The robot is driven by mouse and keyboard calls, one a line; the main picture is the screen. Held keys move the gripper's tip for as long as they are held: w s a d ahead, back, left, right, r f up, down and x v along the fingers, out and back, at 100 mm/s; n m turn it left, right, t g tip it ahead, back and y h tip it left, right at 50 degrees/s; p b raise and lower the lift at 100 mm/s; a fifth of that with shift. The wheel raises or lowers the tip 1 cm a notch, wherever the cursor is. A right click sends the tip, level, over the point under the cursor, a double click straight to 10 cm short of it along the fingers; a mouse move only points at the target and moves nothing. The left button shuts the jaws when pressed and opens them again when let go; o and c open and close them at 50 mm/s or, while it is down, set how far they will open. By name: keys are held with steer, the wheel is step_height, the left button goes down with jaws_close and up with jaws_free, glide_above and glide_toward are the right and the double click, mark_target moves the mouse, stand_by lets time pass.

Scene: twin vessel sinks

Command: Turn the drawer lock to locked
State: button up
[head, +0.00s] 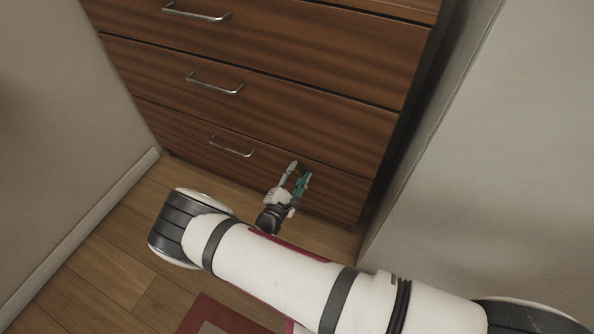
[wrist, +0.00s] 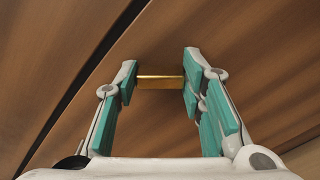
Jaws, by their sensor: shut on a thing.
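The drawer lock shows in the wrist view as a small gold bar (wrist: 160,82) on the brown wood front. It spans the space between the two fingertips of my gripper (wrist: 160,78), one at each end of it. My gripper is shut on the lock piece. In the head view my gripper (head: 296,176) is at the right part of the lowest drawer front (head: 335,192). The lock itself is hidden or too small to tell in the head view.
The wooden drawer unit has metal bar handles, the lowest one (head: 231,147) left of my gripper. A grey wall (head: 490,170) stands close on the right, another wall (head: 60,120) on the left. Wood floor (head: 110,270) with a red-edged rug (head: 215,315) lies below.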

steer(key=m+p, duration=0.2)
steer(key=m, duration=0.2)
steer(key=shift+m, duration=0.3)
steer(key=shift+f+m+p, duration=0.1)
steer(key=shift+m+p, duration=0.95)
steer(key=shift+m, duration=0.95)
steer(key=o, duration=1.1)
steer(key=shift+o, duration=0.2)
steer(key=v, duration=1.2)
